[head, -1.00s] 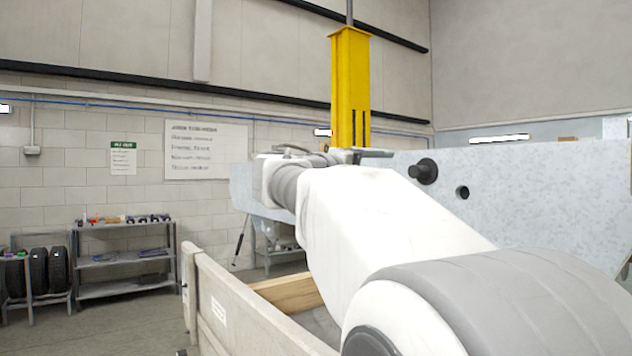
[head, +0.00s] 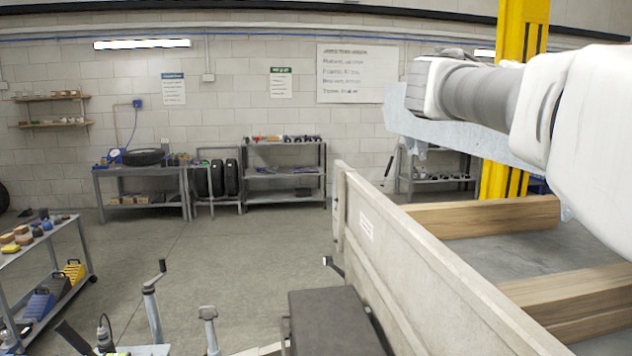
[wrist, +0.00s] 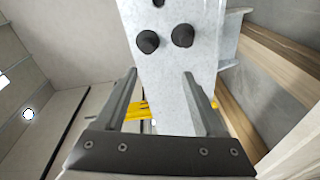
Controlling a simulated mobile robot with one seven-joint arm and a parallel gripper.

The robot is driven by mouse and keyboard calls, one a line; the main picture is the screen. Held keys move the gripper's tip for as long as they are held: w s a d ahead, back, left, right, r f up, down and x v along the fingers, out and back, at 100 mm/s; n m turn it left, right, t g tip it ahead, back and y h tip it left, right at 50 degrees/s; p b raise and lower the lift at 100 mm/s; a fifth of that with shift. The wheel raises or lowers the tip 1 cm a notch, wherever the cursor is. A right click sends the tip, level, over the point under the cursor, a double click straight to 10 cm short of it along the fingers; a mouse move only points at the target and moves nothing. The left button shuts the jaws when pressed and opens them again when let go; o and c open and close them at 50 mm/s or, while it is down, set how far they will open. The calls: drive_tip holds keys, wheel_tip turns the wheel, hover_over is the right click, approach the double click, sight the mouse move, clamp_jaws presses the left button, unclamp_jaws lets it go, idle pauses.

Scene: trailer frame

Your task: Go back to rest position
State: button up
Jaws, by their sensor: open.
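My gripper (wrist: 159,77) is open in the wrist view, its two dark fingers standing apart with nothing held between them. Beyond the fingers is a grey galvanized metal beam (wrist: 175,85) with two dark round studs (wrist: 165,40) and a small hole near the top. I cannot tell how far the beam is from the fingertips. In the head view my white and grey arm reaches across the upper right, in front of the grey metal beam (head: 460,138). The gripper's fingers cannot be made out there.
A pale side panel (head: 400,250) runs along the right, with timber beams (head: 485,218) behind it. A yellow post (head: 503,185) stands behind my arm. A tool cart (head: 50,270) is at left, and shelves (head: 285,172) line the back wall. The middle floor (head: 235,240) is open.

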drive_tip(key=s+a+f+n+t+y+p, duration=0.1)
drive_tip(key=s+a+f+y, duration=0.35)
drive_tip(key=f, duration=0.45)
drive_tip(key=s+a+f+n+y+p, duration=0.1)
drive_tip(key=s+a+f+y, duration=0.3)
drive_tip(key=f, duration=0.5)
drive_tip(key=s+a+f+y, duration=0.4)
drive_tip(key=a+f, duration=0.3)
drive_tip(key=a, duration=0.1)
drive_tip(key=s+a+f+m+y+p, duration=0.1)
drive_tip(key=s+a+f+y, duration=0.3)
drive_tip(key=a+f, duration=0.3)
drive_tip(key=shift+s+a+f+m+t+y, duration=0.15)
drive_tip(key=shift+s+a+m+t+y, duration=0.15)
drive_tip(key=shift+a, duration=0.45)
drive_tip(key=c, duration=0.3)
drive_tip(key=shift+c, duration=0.2)
